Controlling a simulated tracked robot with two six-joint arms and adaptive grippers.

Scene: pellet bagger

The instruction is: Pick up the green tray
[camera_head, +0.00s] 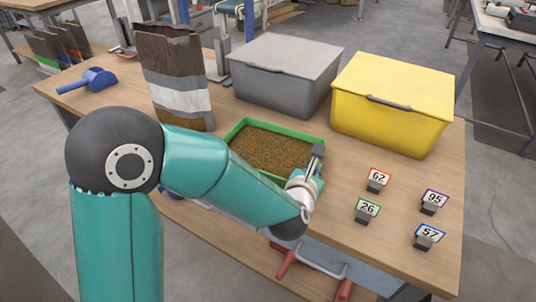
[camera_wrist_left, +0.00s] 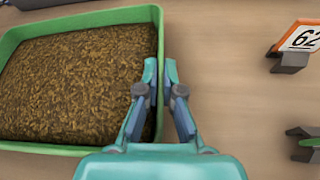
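The green tray (camera_head: 283,130) is shallow, filled with brown pellets, and appears level on the wooden bench beyond my left forearm. My left gripper (camera_head: 317,160) is at the tray's right end, and my arm hides the near side of the tray. In the left wrist view the tray (camera_wrist_left: 42,149) fills the left half. There the fingers of my left gripper (camera_wrist_left: 160,75) stand close together on either side of the tray's right wall and look shut on it. My right gripper is not in view.
A grey lidded bin (camera_head: 285,75) and a yellow lidded bin (camera_head: 390,105) stand behind the tray. An open pellet bag (camera_head: 175,75) and a blue scoop (camera_head: 88,80) are to the left. Several number tags, including 62 (camera_head: 378,179), stand to the right.

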